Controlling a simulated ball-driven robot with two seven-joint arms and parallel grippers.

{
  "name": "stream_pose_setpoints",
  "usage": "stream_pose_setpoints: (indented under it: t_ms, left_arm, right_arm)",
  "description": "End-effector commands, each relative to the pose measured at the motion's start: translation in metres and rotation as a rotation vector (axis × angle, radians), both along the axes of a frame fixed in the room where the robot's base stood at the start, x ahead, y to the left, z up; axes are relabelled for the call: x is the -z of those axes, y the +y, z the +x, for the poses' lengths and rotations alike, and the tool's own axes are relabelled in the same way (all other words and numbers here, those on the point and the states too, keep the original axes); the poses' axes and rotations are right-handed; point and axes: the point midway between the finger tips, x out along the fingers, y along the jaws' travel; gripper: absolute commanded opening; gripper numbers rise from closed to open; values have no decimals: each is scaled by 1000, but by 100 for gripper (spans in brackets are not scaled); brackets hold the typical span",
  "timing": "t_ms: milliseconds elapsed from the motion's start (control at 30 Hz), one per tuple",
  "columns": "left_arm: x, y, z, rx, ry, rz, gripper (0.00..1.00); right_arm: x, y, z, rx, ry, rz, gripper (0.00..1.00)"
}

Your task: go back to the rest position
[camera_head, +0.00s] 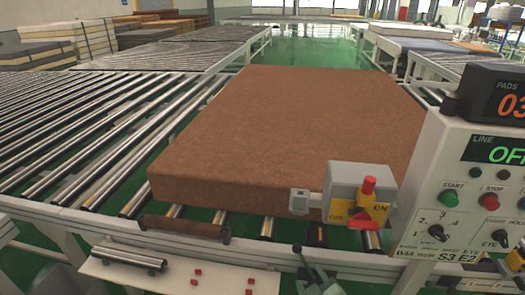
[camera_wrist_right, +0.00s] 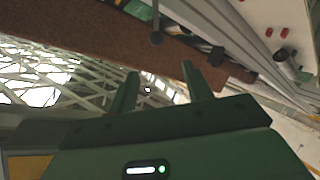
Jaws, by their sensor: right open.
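My right gripper (camera_head: 309,262) is at the bottom of the head view, in front of the conveyor's near edge and below the switch box. Its two fingers stand apart with nothing between them, as the right wrist view (camera_wrist_right: 160,72) also shows. My left gripper is not in the head view. A large brown mattress pad (camera_head: 290,120) lies flat on the roller conveyor (camera_head: 75,140). The gripper is apart from the pad.
A grey switch box (camera_head: 355,183) with a red and yellow ON/OFF switch stands at the pad's near edge. A control panel (camera_head: 450,190) with buttons and dials stands at right. A white shelf (camera_head: 170,275) with a metal roller and small red pieces is at the lower left.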

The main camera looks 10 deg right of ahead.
Motion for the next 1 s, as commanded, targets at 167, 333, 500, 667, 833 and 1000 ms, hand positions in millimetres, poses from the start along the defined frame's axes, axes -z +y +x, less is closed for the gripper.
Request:
stream_pose_setpoints:
  t_ms: [167, 333, 500, 667, 833, 1000]
  left_arm:
    - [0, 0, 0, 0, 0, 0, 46]
    - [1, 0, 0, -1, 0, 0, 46]
    - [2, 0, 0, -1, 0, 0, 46]
    - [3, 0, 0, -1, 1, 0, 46]
    - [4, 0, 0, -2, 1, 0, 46]
    - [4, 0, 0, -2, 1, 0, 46]
  right_arm:
    - [77, 6, -31, 26, 169, 120, 50]
    - [198, 1, -123, 89, 470, 208, 50]
    - [288, -21, -248, 183, 763, 234, 50]
    - [329, -49, -359, 262, 978, 210, 50]
    - [341, -70, -427, 292, 1098, 165, 50]
    - [341, -76, -443, 293, 1119, 152, 50]
